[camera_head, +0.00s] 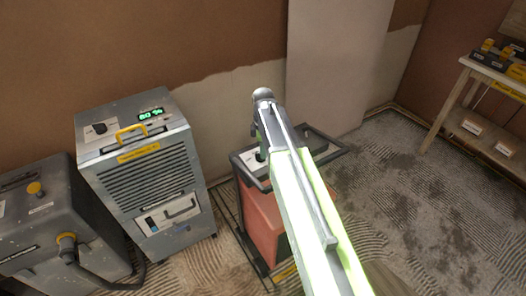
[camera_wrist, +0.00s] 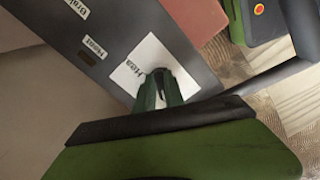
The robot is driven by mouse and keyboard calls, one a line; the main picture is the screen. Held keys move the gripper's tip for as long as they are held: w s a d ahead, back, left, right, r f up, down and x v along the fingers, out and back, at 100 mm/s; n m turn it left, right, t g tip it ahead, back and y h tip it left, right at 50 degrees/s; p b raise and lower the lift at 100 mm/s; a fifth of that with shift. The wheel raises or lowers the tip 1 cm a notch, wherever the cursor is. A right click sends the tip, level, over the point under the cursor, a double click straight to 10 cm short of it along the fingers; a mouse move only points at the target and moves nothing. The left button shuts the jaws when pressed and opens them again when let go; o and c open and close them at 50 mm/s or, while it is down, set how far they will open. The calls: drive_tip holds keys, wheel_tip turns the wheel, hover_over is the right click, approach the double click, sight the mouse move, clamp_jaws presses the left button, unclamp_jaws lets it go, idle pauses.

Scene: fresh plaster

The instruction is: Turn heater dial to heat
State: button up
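The heater (camera_head: 268,215) has a red body in a black frame and stands in the middle of the head view. Its dark top panel (camera_wrist: 100,22) carries white labels; one begins "Hea" beside the dial. The small dark dial (camera_wrist: 160,78) sits on the white label, largely hidden by my fingers, so its pointer direction is unclear. My gripper (camera_wrist: 160,95) reaches down over this panel, with its narrow green fingertips close together at the dial. Whether they press on it is not clear. In the head view, my gripper (camera_head: 262,152) is partly hidden by my arm.
A grey dehumidifier (camera_head: 150,185) with a green display and a grey machine with a hose (camera_head: 50,225) stand to the left. A wooden shelf (camera_head: 485,110) with boxes stands at the right. The textured floor (camera_head: 400,200) right of the heater is clear.

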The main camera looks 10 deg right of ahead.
clamp_jaws()
drive_tip(key=shift+m, duration=0.3)
drive_tip(key=m, duration=0.5)
drive_tip(key=shift+s+a+m, duration=0.15)
drive_tip(key=shift+s+m, duration=0.15)
drive_tip(key=m, duration=0.3)
drive_tip(key=shift+s+a+m, duration=0.1)
drive_tip(key=shift+m, duration=0.2)
drive_tip(key=m, duration=0.3)
drive_tip(key=shift+a+m, duration=0.15)
drive_tip(key=shift+m, duration=0.15)
drive_tip(key=m, duration=0.5)
drive_tip(key=shift+a, duration=0.2)
drive_tip(key=m, duration=0.5)
drive_tip(key=shift+a, duration=0.2)
drive_tip(key=shift+m, duration=0.4)
